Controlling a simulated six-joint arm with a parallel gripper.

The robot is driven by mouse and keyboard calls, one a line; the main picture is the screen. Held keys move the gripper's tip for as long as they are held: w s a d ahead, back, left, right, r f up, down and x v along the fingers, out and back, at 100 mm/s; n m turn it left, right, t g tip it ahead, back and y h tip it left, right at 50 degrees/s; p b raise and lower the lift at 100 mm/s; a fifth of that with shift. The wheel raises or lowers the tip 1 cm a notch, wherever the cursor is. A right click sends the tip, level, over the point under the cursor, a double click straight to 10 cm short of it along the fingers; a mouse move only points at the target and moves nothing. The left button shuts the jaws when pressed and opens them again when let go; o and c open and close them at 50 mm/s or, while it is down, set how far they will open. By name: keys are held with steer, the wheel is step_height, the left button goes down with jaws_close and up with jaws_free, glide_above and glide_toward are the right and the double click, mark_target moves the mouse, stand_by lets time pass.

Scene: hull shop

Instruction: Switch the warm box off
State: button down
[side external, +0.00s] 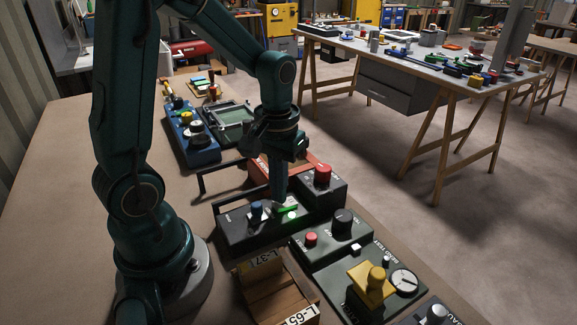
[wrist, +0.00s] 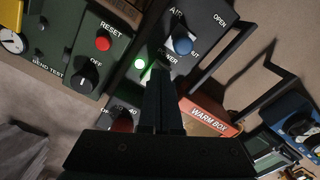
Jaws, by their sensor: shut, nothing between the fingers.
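The orange-red warm box label plate, reading WARM BOX, shows in the wrist view (wrist: 208,114) and behind my gripper in the side view (side external: 258,171). A dark box beside it carries a red knob (side external: 323,174), mostly hidden by my gripper in the wrist view, with part of an OFF and 40 marking. In front is a dark panel (side external: 237,231) with a blue knob (side external: 256,208), a green switch (side external: 285,208) and a lit green lamp (wrist: 140,64). My gripper (side external: 281,198) is shut and empty, pointing down at the green switch. I cannot tell whether it touches.
A dark green panel (side external: 318,257) with a red RESET button, black knob, yellow block and gauge stands at front right. Wooden crates (side external: 270,285) stand in front. A blue box (side external: 193,147) lies behind. Thin dark handles rise beside the panel.

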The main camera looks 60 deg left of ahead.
steer(key=shift+f, duration=0.45)
steer(key=shift+r, duration=3.55)
steer(key=s+d+r+m+t, duration=0.3)
steer(key=s+d+m+t, duration=0.2)
steer(key=s+d, duration=0.1)
steer(key=shift+s+d+m+t, duration=0.3)
steer(key=shift+d+m, duration=0.05)
steer(key=shift+m, duration=0.05)
steer(key=shift+r, duration=0.1)
